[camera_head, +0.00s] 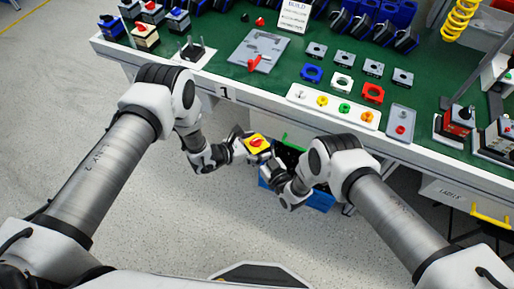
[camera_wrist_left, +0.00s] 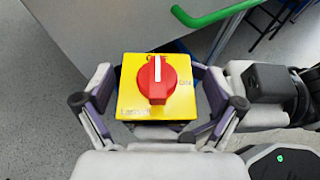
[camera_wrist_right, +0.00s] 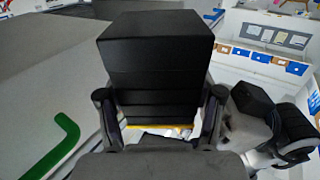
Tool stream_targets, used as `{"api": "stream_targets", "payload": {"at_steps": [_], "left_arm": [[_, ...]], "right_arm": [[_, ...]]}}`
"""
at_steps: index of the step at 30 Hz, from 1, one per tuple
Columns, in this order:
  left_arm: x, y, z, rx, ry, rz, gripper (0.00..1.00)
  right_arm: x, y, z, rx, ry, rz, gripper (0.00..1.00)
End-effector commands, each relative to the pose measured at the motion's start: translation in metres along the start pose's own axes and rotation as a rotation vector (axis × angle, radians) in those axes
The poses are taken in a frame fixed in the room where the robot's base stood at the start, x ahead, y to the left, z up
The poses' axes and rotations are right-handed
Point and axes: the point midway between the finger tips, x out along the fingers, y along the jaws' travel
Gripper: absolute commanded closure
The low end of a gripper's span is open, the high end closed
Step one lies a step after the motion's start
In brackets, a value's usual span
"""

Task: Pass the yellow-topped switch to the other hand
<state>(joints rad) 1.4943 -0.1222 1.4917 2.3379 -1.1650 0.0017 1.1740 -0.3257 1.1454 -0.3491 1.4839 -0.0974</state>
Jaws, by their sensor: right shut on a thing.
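The switch (camera_head: 257,143) has a yellow top with a red knob and a black body. It is held in the air in front of the workbench, between my two grippers. My right gripper (camera_head: 272,168) is shut on the black body (camera_wrist_right: 155,60), with a finger on each side. My left gripper (camera_head: 243,147) is at the switch's left. In the left wrist view its open fingers stand on both sides of the yellow top (camera_wrist_left: 130,98), with a narrow gap visible at the right finger. The lower body is hidden there.
The green-topped workbench (camera_head: 225,83) lies beyond the grippers, with switch parts and a white button strip (camera_head: 333,107) on it. A blue bin (camera_head: 318,196) is below and behind my right gripper. A green bar (camera_wrist_left: 215,12) shows near the left gripper.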

Motion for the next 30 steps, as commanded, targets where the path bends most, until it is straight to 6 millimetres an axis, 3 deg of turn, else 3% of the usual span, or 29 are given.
{"api": "stream_targets", "payload": {"at_steps": [11, 24, 30], "left_arm": [[-0.009, 0.001, -0.001, -0.001, 0.003, 0.002, 0.05], [-0.108, 0.002, -0.001, -0.004, 0.002, 0.004, 0.05], [-0.121, -0.004, -0.011, -0.014, 0.054, -0.017, 0.05]], "right_arm": [[0.0, 0.001, 0.0, -0.001, 0.001, 0.003, 0.8], [0.0, 0.002, 0.0, -0.001, 0.001, 0.003, 0.8], [0.0, 0.002, 0.0, -0.001, 0.001, 0.003, 0.8]]}}
